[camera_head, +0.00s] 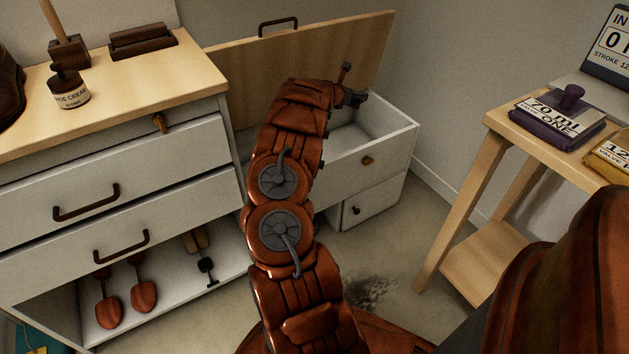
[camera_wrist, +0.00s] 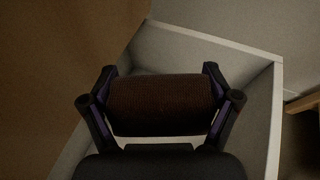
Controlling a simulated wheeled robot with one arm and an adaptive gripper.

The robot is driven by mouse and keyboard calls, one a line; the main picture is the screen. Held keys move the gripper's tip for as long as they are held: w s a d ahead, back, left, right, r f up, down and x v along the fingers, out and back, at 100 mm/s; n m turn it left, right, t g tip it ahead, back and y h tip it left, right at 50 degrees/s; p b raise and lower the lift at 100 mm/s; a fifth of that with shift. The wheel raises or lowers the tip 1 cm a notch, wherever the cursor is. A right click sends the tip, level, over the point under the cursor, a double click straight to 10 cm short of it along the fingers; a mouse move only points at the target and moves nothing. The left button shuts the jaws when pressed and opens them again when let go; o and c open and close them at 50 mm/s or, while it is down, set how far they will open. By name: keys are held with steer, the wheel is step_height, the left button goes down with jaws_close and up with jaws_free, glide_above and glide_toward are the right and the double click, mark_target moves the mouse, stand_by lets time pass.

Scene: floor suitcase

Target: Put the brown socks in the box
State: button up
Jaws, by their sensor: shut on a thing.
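The brown socks (camera_wrist: 160,103) are a rolled, knitted dark brown bundle in the wrist view. My gripper (camera_wrist: 160,74) is shut on them, with one finger at each end of the roll. The white box (camera_head: 345,170) stands at the back in the head view with its wooden lid (camera_head: 362,50) raised. Its pale walls (camera_wrist: 262,112) also show behind and beside the socks in the wrist view. In the head view my gripper (camera_head: 347,97) is over the box opening, partly hidden by my arm. The socks cannot be made out there.
A white drawer cabinet (camera_head: 110,185) with a wooden top stands at the left. A jar (camera_head: 68,88), brush and brown blocks are on it; shoe trees (camera_head: 143,290) lie below. A wooden side table (camera_head: 497,130) with labelled weights is at the right. Floor shows between them.

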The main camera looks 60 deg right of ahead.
steer(key=w+f+b, duration=0.1)
steer(key=f+b, duration=0.1)
steer(key=f, duration=0.4)
steer(key=w+f+b, duration=0.1)
steer(key=f+b, duration=0.1)
steer(key=f, duration=0.5)
steer(key=w+a+f+b, duration=0.1)
steer(key=w+f+b, duration=0.1)
steer(key=f, duration=0.4)
steer(key=shift+f, duration=0.2)
steer(key=shift+a+f+b, duration=0.1)
steer(key=shift+f+b, duration=0.5)
steer(key=shift+b, duration=0.3)
steer(key=o, duration=0.8)
steer(key=shift+o, duration=0.2)
steer(key=r+p+v, duration=0.1)
steer(key=p+v, duration=0.2)
steer(key=v, duration=0.9)
